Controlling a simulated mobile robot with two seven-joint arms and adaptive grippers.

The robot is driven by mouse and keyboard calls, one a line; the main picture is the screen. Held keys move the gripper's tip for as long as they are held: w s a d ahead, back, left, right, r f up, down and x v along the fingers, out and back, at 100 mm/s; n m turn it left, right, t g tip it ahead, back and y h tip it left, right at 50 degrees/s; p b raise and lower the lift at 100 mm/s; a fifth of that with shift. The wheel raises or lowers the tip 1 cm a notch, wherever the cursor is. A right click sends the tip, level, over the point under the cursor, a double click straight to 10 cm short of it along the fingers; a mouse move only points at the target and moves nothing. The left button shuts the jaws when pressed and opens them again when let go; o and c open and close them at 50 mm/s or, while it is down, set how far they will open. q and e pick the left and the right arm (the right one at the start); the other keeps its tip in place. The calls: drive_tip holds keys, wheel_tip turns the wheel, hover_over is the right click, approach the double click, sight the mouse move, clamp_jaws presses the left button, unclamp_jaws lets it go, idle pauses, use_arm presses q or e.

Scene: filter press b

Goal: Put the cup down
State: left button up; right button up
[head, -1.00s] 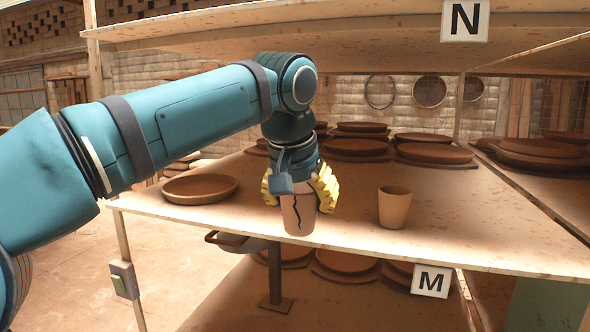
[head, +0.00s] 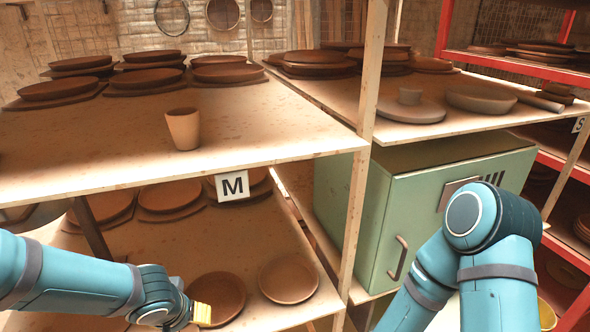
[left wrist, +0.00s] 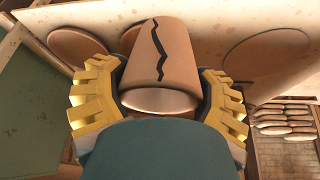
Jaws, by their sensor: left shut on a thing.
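A tan clay cup (left wrist: 165,50) with a dark jagged crack sits between the yellow fingers of my left gripper (left wrist: 160,85) in the left wrist view. The gripper is shut on it. In the head view only part of my left gripper (head: 201,313) shows at the bottom edge, in front of the lower shelf, and the held cup cannot be seen there. A second, plain cup (head: 183,130) stands upright on the shelf above the M sign (head: 232,186). My right arm shows at the right, but its gripper is out of view.
The shelf (head: 80,150) around the plain cup has bare room, with stacked plates (head: 147,77) behind. Round plates (head: 287,281) lie on the lower shelf. A green cabinet (head: 425,200) and a wooden post (head: 368,110) stand to the right, beside red racks (head: 510,60).

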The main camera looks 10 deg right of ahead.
use_arm(q)
drive_tip(key=shift+d+f, duration=0.15)
drive_tip(key=shift+f, duration=0.6)
drive_tip(key=shift+d+f, duration=0.1)
drive_tip(key=shift+f, duration=0.65)
